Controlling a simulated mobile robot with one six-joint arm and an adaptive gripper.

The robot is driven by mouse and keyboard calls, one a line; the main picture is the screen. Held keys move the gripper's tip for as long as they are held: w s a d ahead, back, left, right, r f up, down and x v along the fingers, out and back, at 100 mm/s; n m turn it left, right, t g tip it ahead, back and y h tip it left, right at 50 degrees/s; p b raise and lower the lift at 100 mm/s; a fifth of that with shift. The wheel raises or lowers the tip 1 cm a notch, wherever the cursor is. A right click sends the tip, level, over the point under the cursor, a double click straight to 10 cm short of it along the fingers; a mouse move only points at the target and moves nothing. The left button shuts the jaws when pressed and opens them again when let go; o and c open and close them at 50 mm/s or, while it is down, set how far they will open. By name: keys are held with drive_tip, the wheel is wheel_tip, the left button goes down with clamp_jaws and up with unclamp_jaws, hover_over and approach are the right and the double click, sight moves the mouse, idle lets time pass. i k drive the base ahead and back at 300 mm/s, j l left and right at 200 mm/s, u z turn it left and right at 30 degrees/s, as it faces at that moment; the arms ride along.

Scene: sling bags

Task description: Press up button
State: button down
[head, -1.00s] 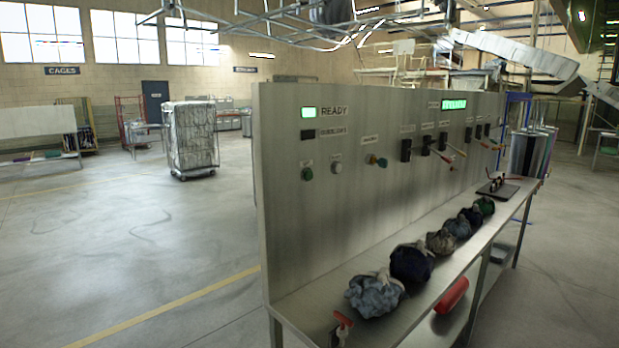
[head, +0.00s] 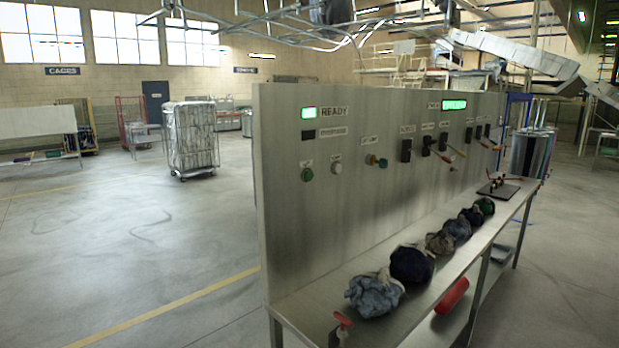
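A steel control panel (head: 380,130) stands in the middle of the head view, with a row of controls on its face. A green round button (head: 307,174) is at the left end, under the lit READY lamp. A pale round button (head: 337,168) sits just right of it. My gripper is not in view.
A steel shelf (head: 440,285) juts out below the panel with several cloth bundles on it. A red handle (head: 343,318) sticks up at its near end. A wire cage (head: 190,140) stands at the back left. The floor left of the panel is clear.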

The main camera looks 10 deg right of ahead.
sight(308, 175)
drive_tip(key=i+l, duration=0.3)
drive_tip(key=i, duration=0.15)
drive_tip(key=i+l, duration=0.3)
drive_tip(key=i, duration=0.15)
